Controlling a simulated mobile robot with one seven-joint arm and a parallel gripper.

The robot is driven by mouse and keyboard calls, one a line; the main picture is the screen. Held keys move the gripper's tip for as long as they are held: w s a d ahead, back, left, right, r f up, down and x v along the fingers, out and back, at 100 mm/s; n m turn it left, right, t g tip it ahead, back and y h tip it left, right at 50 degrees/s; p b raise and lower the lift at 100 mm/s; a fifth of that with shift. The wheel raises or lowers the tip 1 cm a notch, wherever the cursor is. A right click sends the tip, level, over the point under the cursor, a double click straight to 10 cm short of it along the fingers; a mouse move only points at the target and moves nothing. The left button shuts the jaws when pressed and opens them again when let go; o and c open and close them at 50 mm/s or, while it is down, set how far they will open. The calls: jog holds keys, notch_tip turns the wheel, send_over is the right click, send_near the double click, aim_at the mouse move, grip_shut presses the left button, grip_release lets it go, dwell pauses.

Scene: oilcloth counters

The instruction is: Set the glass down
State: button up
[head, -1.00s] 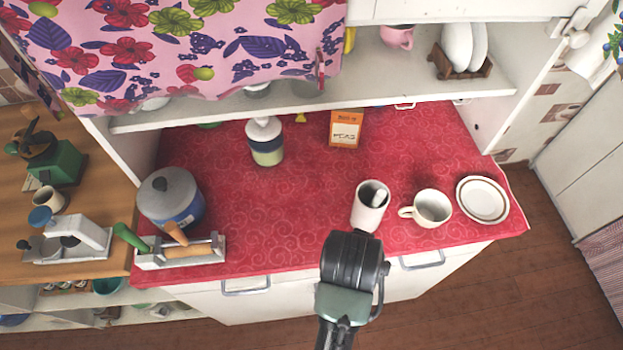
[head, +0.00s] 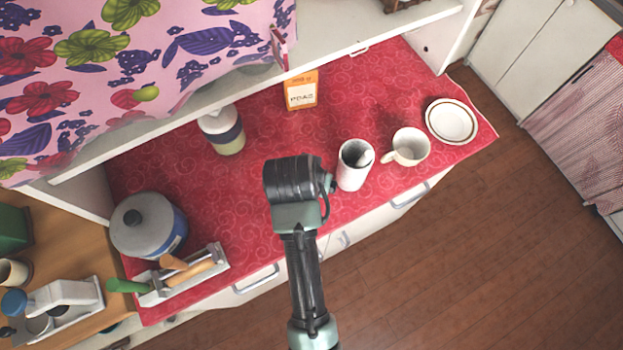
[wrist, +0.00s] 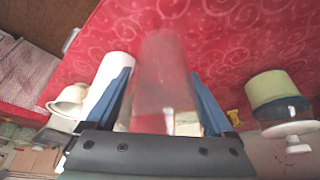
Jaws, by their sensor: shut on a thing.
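In the wrist view a clear, see-through glass (wrist: 163,60) stands out between the two blue fingers of my gripper (wrist: 161,77). My gripper is shut on it. The red patterned oilcloth counter (wrist: 225,35) shows behind and through the glass. I cannot tell whether the glass touches the cloth. In the head view my dark wrist hides the fingers and the glass. It is over the red counter (head: 280,130), left of a tall white cup (head: 355,168).
A mug (head: 408,148) and a plate (head: 451,121) stand right of the white cup. A canister (head: 222,132) and an orange box (head: 301,90) stand at the back. A pot (head: 148,228) and a tool caddy (head: 207,275) are at left. Cloth between caddy and wrist is clear.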

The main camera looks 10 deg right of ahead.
jog(key=shift+f, duration=1.55)
jog(key=shift+f, duration=0.15)
jog(key=o, duration=1.3)
